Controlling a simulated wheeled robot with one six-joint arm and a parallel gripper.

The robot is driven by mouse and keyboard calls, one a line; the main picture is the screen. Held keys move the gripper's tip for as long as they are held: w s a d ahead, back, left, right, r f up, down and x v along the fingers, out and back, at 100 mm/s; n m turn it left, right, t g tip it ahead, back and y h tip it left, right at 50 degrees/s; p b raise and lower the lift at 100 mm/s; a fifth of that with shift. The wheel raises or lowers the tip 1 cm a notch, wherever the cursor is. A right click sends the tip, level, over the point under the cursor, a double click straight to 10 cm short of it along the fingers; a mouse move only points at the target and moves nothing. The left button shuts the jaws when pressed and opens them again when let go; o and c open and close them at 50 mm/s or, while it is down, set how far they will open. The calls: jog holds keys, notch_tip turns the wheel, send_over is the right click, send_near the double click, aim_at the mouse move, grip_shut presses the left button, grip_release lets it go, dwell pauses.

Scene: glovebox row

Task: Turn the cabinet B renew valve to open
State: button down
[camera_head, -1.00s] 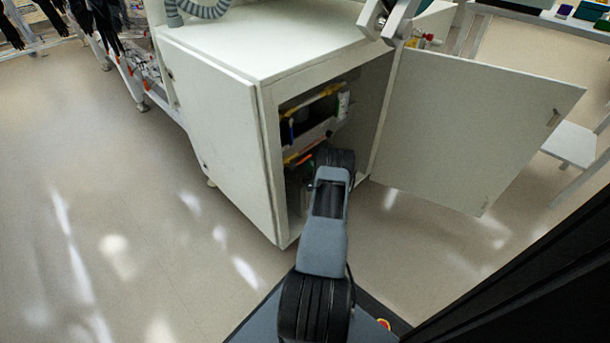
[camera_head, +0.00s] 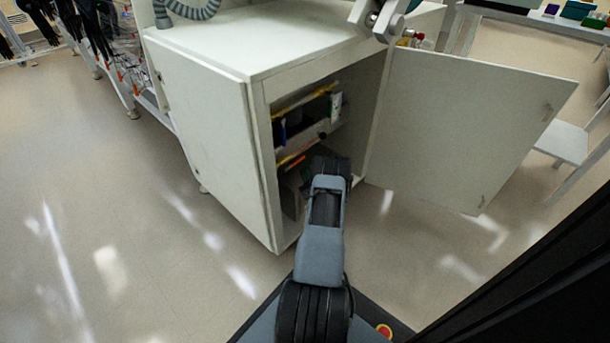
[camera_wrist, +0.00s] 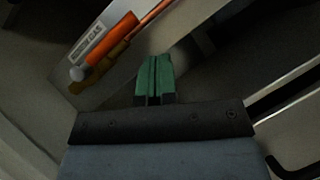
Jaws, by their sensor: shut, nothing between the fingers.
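The open cabinet (camera_head: 262,140) stands ahead, and my arm reaches into its lower part. In the wrist view an orange valve handle (camera_wrist: 112,38) sits on a brass-coloured body (camera_wrist: 103,66), beside a pale label plate (camera_wrist: 88,45). "GAS" is readable on the plate; the rest is too small to read. A thin orange-red line (camera_wrist: 155,14) runs on to the upper right. My gripper (camera_wrist: 155,76) has green fingers, shut and empty, below and right of the handle with a gap between.
The cabinet door (camera_head: 465,130) is swung open to the right. A metal bar (camera_wrist: 195,55) passes behind my fingers. Floor left of the cabinet is clear.

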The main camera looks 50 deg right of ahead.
jog(key=s+f+p, duration=0.4)
jog(key=s+f, duration=0.2)
jog(key=s, duration=0.2)
jog(key=shift+s+a, duration=0.25)
jog(key=shift+f, duration=0.1)
